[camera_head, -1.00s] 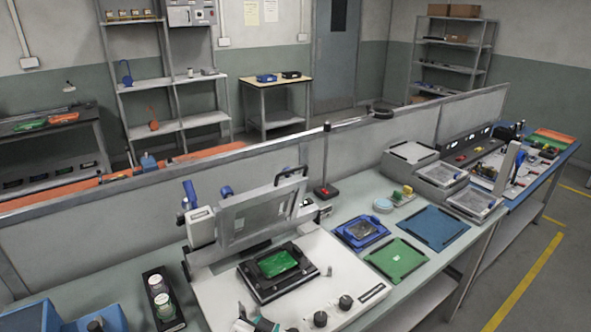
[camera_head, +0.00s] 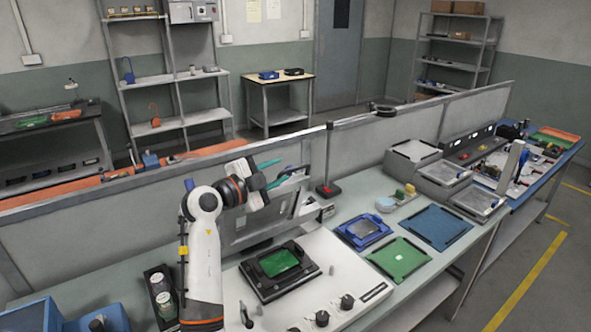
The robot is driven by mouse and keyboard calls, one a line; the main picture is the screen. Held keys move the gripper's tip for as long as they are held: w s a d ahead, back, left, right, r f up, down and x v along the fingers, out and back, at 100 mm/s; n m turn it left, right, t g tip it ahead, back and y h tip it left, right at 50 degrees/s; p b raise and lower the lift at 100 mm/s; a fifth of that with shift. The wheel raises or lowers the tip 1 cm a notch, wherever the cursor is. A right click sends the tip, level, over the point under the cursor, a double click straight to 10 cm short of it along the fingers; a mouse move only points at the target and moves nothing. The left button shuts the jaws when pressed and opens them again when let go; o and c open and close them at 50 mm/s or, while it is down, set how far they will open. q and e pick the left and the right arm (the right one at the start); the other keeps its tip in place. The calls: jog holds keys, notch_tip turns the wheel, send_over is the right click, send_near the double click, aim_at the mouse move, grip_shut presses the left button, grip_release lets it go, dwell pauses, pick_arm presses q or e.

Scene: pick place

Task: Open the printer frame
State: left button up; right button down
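The printer (camera_head: 335,262) is a white bench unit with knobs at its front. Its grey printer frame (camera_head: 247,236) stands raised and tilted at the back, partly hidden behind my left arm. A green board (camera_head: 279,263) lies in a black holder on the printer bed. My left gripper (camera_head: 284,170) is at the frame's upper edge, beside the handle, with its two teal fingers apart. I cannot tell whether the handle lies between the fingers. My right gripper is not in view.
A blue tray (camera_head: 363,229), a green mat (camera_head: 399,259) and a blue mat (camera_head: 436,230) lie to the right. A rack of jars (camera_head: 161,292) stands left of the printer. A low partition (camera_head: 383,146) runs behind the bench.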

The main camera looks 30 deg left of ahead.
aim_at(290, 171)
pick_arm(q)
jog(key=w+f, duration=0.1)
jog(key=w, duration=0.2)
jog(key=w+a+f+n+g+y+p, duration=0.1)
jog(key=w+f, duration=0.1)
jog(key=w, duration=0.2)
jog(key=w+f+g+p, duration=0.1)
jog(key=w+f, duration=0.1)
jog(key=w, duration=0.2)
jog(key=shift+w+a+n, duration=0.15)
jog(key=shift+a+n, duration=0.25)
jog(key=shift+c, duration=0.5)
grip_shut()
